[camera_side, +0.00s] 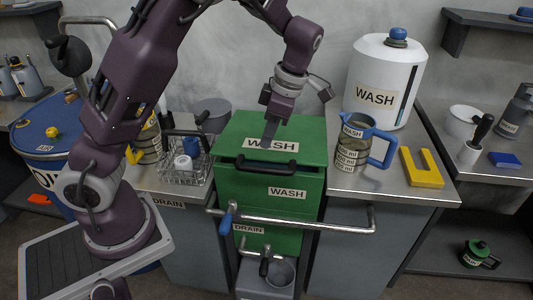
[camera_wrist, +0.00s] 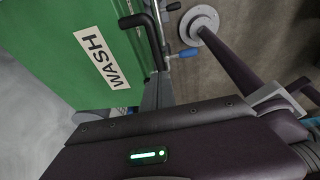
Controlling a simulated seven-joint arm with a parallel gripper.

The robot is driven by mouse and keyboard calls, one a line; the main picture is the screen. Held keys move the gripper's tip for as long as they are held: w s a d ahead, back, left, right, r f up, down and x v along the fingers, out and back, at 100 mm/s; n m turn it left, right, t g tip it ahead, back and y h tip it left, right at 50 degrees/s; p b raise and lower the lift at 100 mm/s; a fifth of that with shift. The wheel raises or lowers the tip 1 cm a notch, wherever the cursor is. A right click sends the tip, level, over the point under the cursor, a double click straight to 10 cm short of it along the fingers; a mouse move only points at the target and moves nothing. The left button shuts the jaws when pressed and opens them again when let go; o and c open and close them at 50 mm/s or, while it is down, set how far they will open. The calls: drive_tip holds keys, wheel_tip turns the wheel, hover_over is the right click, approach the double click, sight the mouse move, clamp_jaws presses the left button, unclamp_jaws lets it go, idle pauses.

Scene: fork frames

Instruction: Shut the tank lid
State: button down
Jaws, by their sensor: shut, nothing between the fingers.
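The green tank (camera_side: 265,190) stands in the middle of the side view, with a WASH label on its front. Its green lid (camera_side: 235,130) lies about flat across the top, with a black handle (camera_side: 262,169) along the front edge. A thin dark line shows under the front edge; I cannot tell if the lid is fully seated. My gripper (camera_side: 268,143) is shut and empty, pointing down at the lid by its WASH label, behind the handle. Contact is unclear. In the wrist view the lid (camera_wrist: 50,55) and handle (camera_wrist: 140,35) show at upper left.
A metal rail (camera_side: 310,222) with a blue-handled valve (camera_side: 227,220) runs across the tank's front. A wire basket (camera_side: 185,170) stands left.

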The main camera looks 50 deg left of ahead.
sight(262, 167)
drive_tip(key=x, duration=0.3)
drive_tip(key=w+x, duration=0.1)
drive_tip(key=x, duration=0.1)
drive_tip(key=shift+s+d+f, duration=0.1)
drive_tip(key=shift+d+f, duration=0.2)
drive_tip(key=shift+f, duration=0.05)
drive_tip(key=shift+f, duration=0.1)
